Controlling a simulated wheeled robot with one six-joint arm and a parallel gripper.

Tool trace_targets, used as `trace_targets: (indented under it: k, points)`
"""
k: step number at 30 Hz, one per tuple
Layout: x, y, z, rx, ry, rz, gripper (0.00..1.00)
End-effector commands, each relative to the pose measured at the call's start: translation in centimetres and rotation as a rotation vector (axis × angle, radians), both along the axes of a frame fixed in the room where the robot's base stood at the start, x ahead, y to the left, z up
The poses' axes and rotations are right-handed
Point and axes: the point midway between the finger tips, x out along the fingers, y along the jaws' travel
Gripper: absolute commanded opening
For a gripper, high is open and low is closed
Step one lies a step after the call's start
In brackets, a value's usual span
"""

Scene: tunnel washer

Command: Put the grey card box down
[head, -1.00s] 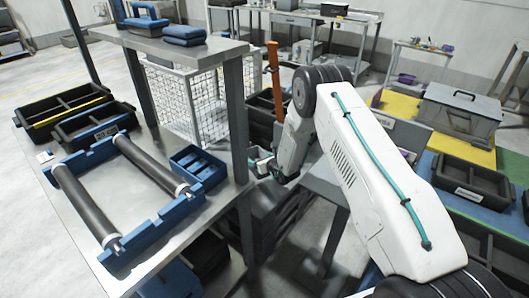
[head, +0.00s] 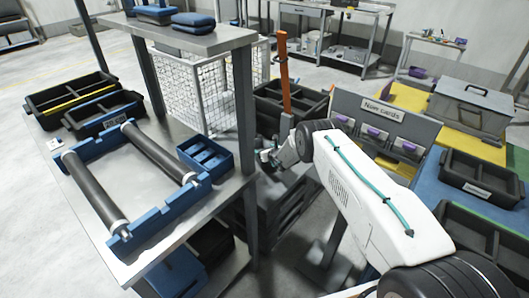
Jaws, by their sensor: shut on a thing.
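My gripper (head: 268,158) is in the middle of the head view, at the end of my white arm. It is to the right of the steel table's edge and the blue tray, in front of dark crates. It is shut on the grey card box, of which only a small dark shape shows between the jaws. The box's outline is too small and too dark to tell apart from the fingers. I cannot tell its tilt, and no support shows clearly beneath it.
A steel table (head: 188,218) at left carries a blue roller frame (head: 160,218), a small blue tray (head: 205,154) and black bins (head: 72,92). A grey rack labelled for cards (head: 345,103) stands behind my arm. A grey lidded case (head: 470,108) stands at right.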

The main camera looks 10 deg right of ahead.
Motion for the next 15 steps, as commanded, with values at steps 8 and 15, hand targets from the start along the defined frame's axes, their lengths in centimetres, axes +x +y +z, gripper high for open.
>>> trace_targets:
  k: [8, 15]
  points:
    - [2.6, -0.6, -0.2, 0.0, -0.002, 0.001, 0.48]
    - [2.9, -0.7, -2.2, 0.0, 0.001, 0.0, 0.48]
